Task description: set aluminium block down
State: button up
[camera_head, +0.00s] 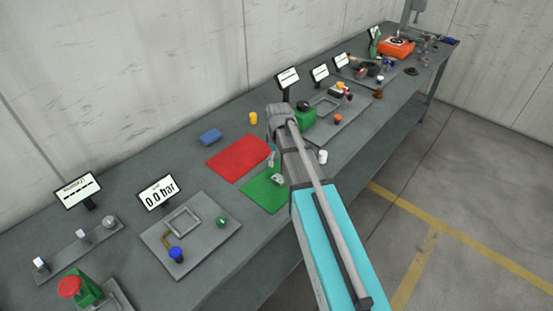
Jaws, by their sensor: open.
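My arm reaches over the bench, and my gripper (274,168) is open low over the green mat (262,196). The gripper is small here and partly hidden by my own arm. A small light grey piece (278,180) shows at the gripper, over the green mat. I cannot tell whether it is the aluminium block or a fingertip, or whether it touches the mat. The red mat (238,158) lies beside the green one, up and to the left, and its visible part is bare.
A blue block (210,137) and a yellow cylinder (253,118) stand behind the mats. A white cylinder (323,157) stands right of my arm near the bench edge. A plate with a square frame (190,238) lies front left. Several fixtures and signs fill the far bench.

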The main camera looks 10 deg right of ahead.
jog(key=shift+r+p, duration=1)
jog(key=shift+r, duration=0.3)
jog(key=shift+s, duration=0.1)
jog(key=s+m, duration=0.7)
jog(key=s, duration=0.9)
jog(key=shift+s, duration=0.35)
